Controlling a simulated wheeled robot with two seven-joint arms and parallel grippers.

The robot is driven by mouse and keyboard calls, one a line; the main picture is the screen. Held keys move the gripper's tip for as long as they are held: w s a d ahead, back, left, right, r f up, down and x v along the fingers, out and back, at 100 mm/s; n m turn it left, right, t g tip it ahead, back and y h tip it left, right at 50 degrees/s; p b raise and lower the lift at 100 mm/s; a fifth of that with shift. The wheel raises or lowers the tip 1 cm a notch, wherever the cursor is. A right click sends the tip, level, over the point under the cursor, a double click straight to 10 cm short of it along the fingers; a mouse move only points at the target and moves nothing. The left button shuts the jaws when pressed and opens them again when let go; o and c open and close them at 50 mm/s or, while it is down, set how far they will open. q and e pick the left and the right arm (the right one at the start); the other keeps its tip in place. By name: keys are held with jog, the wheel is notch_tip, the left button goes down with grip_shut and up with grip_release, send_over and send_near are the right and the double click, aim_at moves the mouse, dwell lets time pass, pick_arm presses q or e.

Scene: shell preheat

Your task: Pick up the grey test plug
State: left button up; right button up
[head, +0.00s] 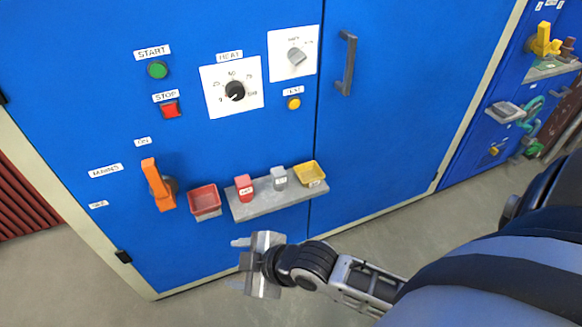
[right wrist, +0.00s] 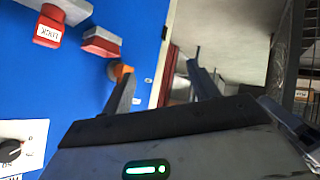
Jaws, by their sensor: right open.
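The grey test plug (head: 279,178) stands upright on a small grey shelf (head: 270,205) on the blue cabinet front. It has a white label and stands between a red plug (head: 244,188) and a yellow tray (head: 309,174). My right gripper (head: 242,265) is open and empty, lower in the head view than the shelf and apart from the plug. In the right wrist view its two fingers (right wrist: 160,80) stand apart with nothing between them. The grey plug does not show in that view; the red plug (right wrist: 50,27) does. My left gripper is out of view.
A red tray (head: 205,201) and an orange handle (head: 157,185) are left of the shelf. Above are a heat dial (head: 235,91), a green button (head: 157,70), a red button (head: 170,110) and a cabinet door handle (head: 347,63). Grey floor lies below.

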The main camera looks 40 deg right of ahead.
jog(key=w+d+n+g+b, duration=0.2)
jog(key=w+d+n, duration=0.2)
jog(key=w+n, duration=0.45)
jog(key=n+g+h+b, duration=0.25)
jog(key=n+h, duration=0.35)
jog(key=n, duration=0.7)
send_near(279, 172)
jog(key=b+x, duration=0.1)
jog(key=x, duration=0.4)
jog(key=shift+s+d+f+b, duration=0.1)
jog(key=shift+s+f+b, duration=0.1)
jog(key=shift+b, duration=0.15)
jog(key=shift+w+f, duration=0.2)
jog(key=shift+f, duration=0.15)
jog(key=b+x, duration=0.1)
jog(key=x, duration=0.4)
jog(key=shift+w+r, duration=0.1)
jog(key=shift+w, duration=0.1)
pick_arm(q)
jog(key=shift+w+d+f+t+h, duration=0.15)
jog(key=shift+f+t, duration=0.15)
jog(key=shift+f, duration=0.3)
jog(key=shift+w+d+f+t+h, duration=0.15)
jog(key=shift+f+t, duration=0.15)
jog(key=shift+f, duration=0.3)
pick_arm(e)
jog(key=shift+c, duration=0.9)
jog(key=c, duration=0.9)
